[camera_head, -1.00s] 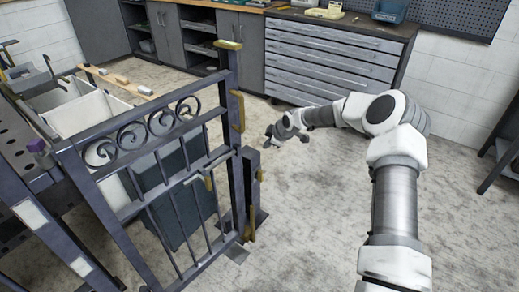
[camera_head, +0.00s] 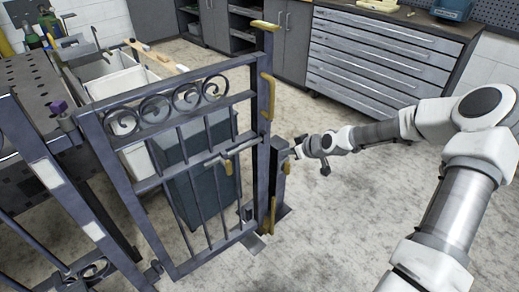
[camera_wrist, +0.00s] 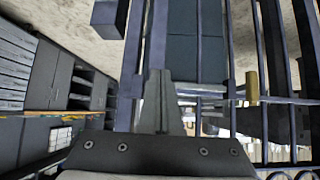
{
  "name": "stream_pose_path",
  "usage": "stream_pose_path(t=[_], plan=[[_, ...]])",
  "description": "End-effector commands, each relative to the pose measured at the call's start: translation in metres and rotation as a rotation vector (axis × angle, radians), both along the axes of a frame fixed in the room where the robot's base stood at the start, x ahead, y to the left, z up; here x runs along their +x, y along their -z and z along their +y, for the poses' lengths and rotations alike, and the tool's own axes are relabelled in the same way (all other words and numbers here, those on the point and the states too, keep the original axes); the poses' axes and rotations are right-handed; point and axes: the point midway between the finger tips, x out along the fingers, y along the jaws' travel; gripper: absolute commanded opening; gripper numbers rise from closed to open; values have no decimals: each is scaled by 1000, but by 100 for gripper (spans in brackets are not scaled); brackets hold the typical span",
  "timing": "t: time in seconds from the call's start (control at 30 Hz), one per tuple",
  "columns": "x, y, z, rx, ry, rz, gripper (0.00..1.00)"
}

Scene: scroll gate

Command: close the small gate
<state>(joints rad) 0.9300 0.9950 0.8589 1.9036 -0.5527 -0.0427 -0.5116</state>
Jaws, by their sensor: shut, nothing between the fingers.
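The small gate (camera_head: 182,117) is dark metal, with a row of scrolls near its top and upright bars below. It spans from the left to a tall post (camera_head: 262,130) with yellow fittings. A gold lever handle (camera_head: 228,166) sits on its right part. I cannot tell whether the gate meets the post. Contact is unclear.
A perforated bench (camera_head: 35,85) and pale bins (camera_head: 110,85) stand left, behind the gate. A dark teal bin (camera_head: 200,195) shows through the bars. A grey drawer cabinet (camera_head: 380,60) is at the back. Bare floor (camera_head: 340,230) lies right of the gate.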

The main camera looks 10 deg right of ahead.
Motion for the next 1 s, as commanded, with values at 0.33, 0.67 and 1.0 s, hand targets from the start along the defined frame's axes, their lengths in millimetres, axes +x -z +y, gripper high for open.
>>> stream_pose_path(t=[0.33, 0.67, 1.0], plan=[[36, 42, 23, 1, -2, -1, 0], [81, 68, 48, -2, -3, -2, 0], [98, 66, 57, -1, 0, 1, 0]])
